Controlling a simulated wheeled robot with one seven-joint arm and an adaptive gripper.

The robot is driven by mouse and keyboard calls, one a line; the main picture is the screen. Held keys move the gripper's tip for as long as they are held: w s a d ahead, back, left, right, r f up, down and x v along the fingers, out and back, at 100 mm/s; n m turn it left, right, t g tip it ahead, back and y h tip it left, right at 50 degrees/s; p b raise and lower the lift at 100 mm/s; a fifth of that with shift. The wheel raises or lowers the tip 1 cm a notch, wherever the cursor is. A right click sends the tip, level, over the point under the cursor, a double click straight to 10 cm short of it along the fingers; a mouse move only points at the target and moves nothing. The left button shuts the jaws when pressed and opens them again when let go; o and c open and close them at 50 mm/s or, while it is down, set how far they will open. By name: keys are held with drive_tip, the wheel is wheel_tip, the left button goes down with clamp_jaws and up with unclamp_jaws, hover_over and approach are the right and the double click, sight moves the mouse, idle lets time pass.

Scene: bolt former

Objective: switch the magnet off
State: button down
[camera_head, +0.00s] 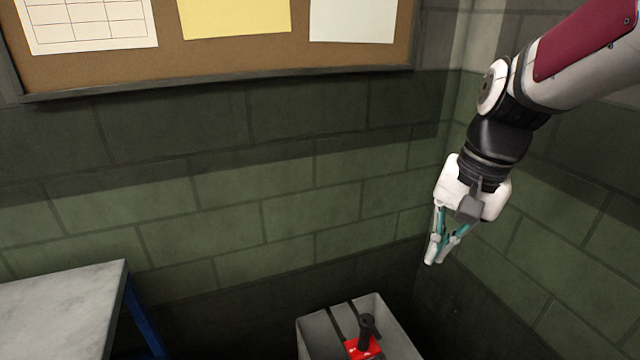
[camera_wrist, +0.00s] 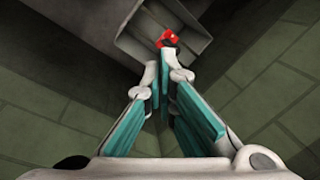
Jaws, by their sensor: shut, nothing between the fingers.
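A grey box-like unit (camera_head: 318,328) stands low in the corner in the head view, cut off by the bottom edge. On it is a red plate (camera_head: 352,348) with a black lever or knob (camera_head: 367,330) standing up from it. In the wrist view the grey unit (camera_wrist: 127,42) and the red plate (camera_wrist: 167,36) show just beyond my fingertips. My gripper (camera_head: 432,262) is shut and empty, pointing down, above and to the right of the unit and apart from it. In the wrist view my gripper's fingertips (camera_wrist: 165,58) partly hide the black lever.
A grey-topped table (camera_head: 60,305) with a blue leg (camera_head: 143,315) stands at the lower left. A cork board (camera_head: 250,60) with papers hangs on the green block wall (camera_head: 250,200). A second wall (camera_head: 540,250) closes the corner at the right. Open space lies between table and unit.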

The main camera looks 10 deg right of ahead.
sight(372, 327)
drive_tip(key=w+d+f+m+y+b, duration=0.1)
drive_tip(key=w+d+f+m+b, duration=0.1)
drive_tip(key=f, duration=0.7)
drive_tip(key=w+d+f+m+g+b, duration=0.1)
drive_tip(key=w+d+f+m+b, duration=0.2)
drive_tip(key=w+f, duration=0.4)
drive_tip(key=w+d+f+m+g+y+b, duration=0.1)
drive_tip(key=w+d+f+m+b, duration=0.2)
drive_tip(key=f, duration=0.9)
drive_tip(key=shift+w+d+f+y+b, duration=0.15)
drive_tip(key=shift+w+d+y+b, duration=0.25)
drive_tip(key=shift+w+b, duration=0.7)
drive_tip(key=s+a+f+b, duration=0.2)
drive_tip(key=a+f+b, duration=0.2)
drive_tip(key=a+f, duration=0.3)
drive_tip(key=shift+d+x, duration=0.25)
drive_tip(key=shift+x, duration=0.9)
drive_tip(key=shift+f, duration=0.1)
